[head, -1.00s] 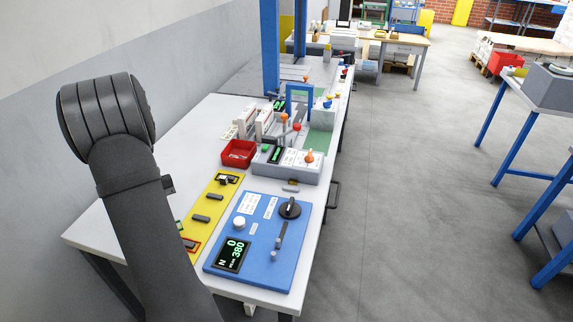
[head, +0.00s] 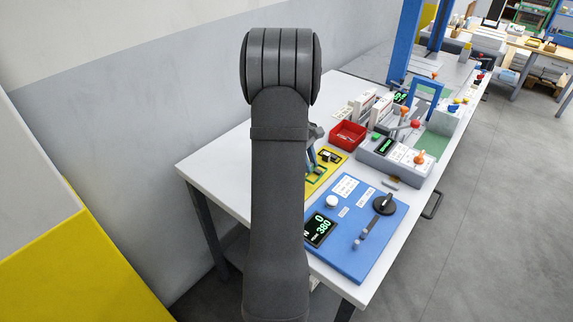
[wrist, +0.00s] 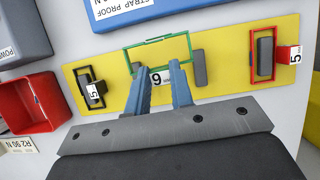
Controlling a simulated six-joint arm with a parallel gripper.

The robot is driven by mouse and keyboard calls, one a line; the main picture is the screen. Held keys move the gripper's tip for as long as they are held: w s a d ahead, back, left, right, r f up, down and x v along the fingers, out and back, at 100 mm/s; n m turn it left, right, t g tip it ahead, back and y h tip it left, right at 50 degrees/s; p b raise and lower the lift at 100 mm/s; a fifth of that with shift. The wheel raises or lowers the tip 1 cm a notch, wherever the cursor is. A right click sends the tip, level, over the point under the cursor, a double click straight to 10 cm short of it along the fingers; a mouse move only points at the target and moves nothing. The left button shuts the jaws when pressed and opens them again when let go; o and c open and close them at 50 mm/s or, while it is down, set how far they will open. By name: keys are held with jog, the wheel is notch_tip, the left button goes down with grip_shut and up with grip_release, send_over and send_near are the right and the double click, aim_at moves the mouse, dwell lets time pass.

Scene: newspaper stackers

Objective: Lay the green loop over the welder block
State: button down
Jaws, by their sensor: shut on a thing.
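The green loop (wrist: 160,42) is a thin rectangular frame with a white tag marked 9. It is over the middle of the yellow board (wrist: 220,38), between two grey blocks. My gripper (wrist: 160,74) is shut on the tag end of the green loop, with a blue finger on either side. I cannot tell whether the loop touches the board. In the head view my gripper (head: 312,158) is partly hidden by my arm. A grey console (head: 395,155) with an orange knob stands farther along the table; I cannot tell which part is the welder block.
A black loop (wrist: 91,88) and a red loop (wrist: 263,54), both tagged 5, sit at opposite ends of the board. A red bin (head: 347,134) and a blue panel (head: 362,220) flank the board. A blue arch (head: 427,96) rises behind the console.

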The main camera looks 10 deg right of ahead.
jog(key=d+n+t, duration=0.1)
jog(key=d+n, duration=0.2)
jog(key=d, duration=0.1)
jog(key=s+d+n+t, duration=0.1)
jog(key=d+n, duration=0.1)
jog(key=d, duration=0.2)
jog(key=s+d+r+n+t+h, duration=0.1)
jog(key=d+n, duration=0.2)
jog(key=d, duration=0.1)
jog(key=shift+s+d+n, duration=0.1)
jog(key=shift+n, duration=0.2)
jog(key=s+d+r+n+t, duration=0.1)
jog(key=s+d+n, duration=0.1)
jog(key=d+n, duration=0.2)
jog(key=s+d+r+n+t+y, duration=0.1)
jog(key=s+d+n+t, duration=0.1)
jog(key=d+n, duration=0.3)
jog(key=shift+s+d+r, duration=0.15)
jog(key=shift+s+d, duration=0.3)
jog(key=shift+d, duration=1.05)
send_over(390, 185)
jog(key=s+a, duration=0.1)
jog(key=shift+s+a+f, duration=0.1)
jog(key=shift+f, duration=1.3)
jog(key=shift+s+a+f, duration=0.1)
jog(key=shift+f, duration=1.25)
jog(key=shift+f, duration=0.95)
jog(key=c, duration=1.2)
grip_release()
